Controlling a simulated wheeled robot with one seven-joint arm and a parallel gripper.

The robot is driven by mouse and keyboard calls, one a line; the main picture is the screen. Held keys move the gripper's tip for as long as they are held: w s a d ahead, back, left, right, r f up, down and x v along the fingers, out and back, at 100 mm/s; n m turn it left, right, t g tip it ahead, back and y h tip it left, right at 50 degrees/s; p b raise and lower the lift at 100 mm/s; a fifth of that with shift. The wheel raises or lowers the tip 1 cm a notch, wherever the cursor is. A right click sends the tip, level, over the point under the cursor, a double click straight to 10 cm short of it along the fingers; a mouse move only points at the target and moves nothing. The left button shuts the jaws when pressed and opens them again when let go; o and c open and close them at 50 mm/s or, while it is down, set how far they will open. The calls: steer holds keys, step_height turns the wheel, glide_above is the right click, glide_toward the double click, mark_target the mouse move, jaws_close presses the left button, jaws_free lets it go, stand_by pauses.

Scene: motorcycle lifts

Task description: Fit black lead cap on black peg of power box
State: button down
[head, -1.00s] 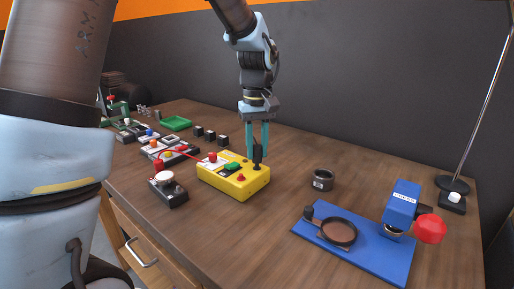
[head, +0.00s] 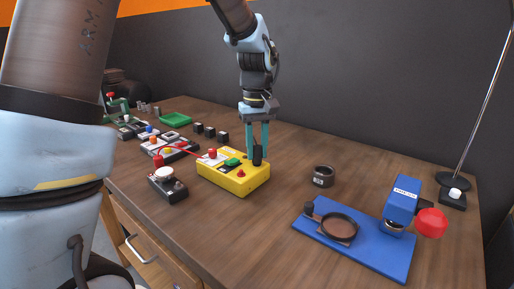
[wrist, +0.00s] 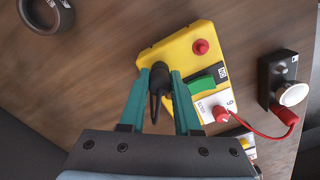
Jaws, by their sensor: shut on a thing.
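The yellow power box (head: 236,182) stands on the wooden table; it also shows in the wrist view (wrist: 172,48). It has a green switch (wrist: 201,84) and a red peg or button (wrist: 201,46). A red cap with a red lead (wrist: 221,114) sits on its far side. My gripper (head: 257,158) points down over the box's right end, its teal fingers shut on the black lead cap (wrist: 160,78). The cap is upright, at or just above the box top. The black peg is hidden beneath it, so I cannot tell whether they are fully joined.
A black unit with a white dome (head: 167,184) stands left of the box, with the red lead running to it. A dark ring (head: 323,176) and a blue fixture (head: 352,241) lie to the right. Small black blocks (head: 210,133) and a green tray (head: 175,120) are behind.

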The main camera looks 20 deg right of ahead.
steer(key=shift+f, duration=0.2)
steer(key=shift+c, duration=0.7)
jaws_free()
steer(key=shift+r+p, duration=3.3)
steer(key=shift+r, duration=0.75)
